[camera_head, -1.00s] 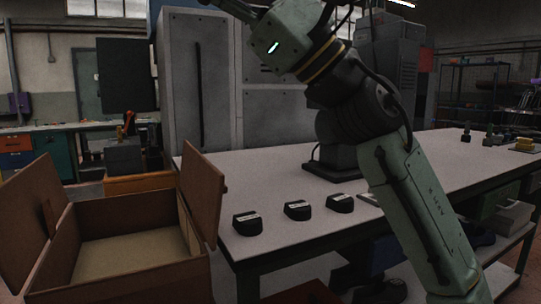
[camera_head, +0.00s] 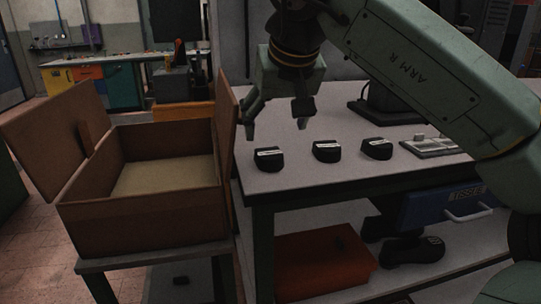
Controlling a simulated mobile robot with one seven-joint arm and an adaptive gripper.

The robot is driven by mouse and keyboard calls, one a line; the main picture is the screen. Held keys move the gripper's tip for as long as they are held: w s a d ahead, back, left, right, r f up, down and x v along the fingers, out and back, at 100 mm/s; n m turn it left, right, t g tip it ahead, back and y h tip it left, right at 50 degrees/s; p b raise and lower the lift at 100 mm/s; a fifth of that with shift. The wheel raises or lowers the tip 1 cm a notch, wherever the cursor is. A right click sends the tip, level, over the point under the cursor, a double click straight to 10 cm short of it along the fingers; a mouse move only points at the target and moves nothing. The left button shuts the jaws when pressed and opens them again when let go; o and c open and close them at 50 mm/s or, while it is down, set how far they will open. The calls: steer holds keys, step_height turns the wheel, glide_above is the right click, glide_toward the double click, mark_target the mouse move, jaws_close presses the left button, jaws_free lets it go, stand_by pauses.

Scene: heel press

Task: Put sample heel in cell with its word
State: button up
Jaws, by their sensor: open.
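Three black heels with pale labels stand in a row on the table: a left heel (camera_head: 269,159), a middle heel (camera_head: 326,151) and a right heel (camera_head: 377,149). Their words are too small to read. My gripper (camera_head: 276,130) is open and empty, pointing down above the table, just above and behind the left and middle heels. A pale tray with cells (camera_head: 435,147) lies to the right of the row, partly hidden by my arm. I cannot tell what its cells say or which heel is the sample.
An open cardboard box (camera_head: 150,218) stands on a low stand left of the table, one flap (camera_head: 227,130) upright beside the table edge. A dark machine base (camera_head: 392,108) stands behind the heels. A blue drawer (camera_head: 450,203) and red bin (camera_head: 322,262) are below.

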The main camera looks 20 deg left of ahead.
mark_target(270, 154)
steer(key=x, duration=1)
steer(key=shift+d, duration=0.1)
steer(key=shift+c, duration=0.2)
steer(key=c, duration=1.4)
steer(key=shift+o, duration=0.2)
steer(key=shift+r, duration=0.1)
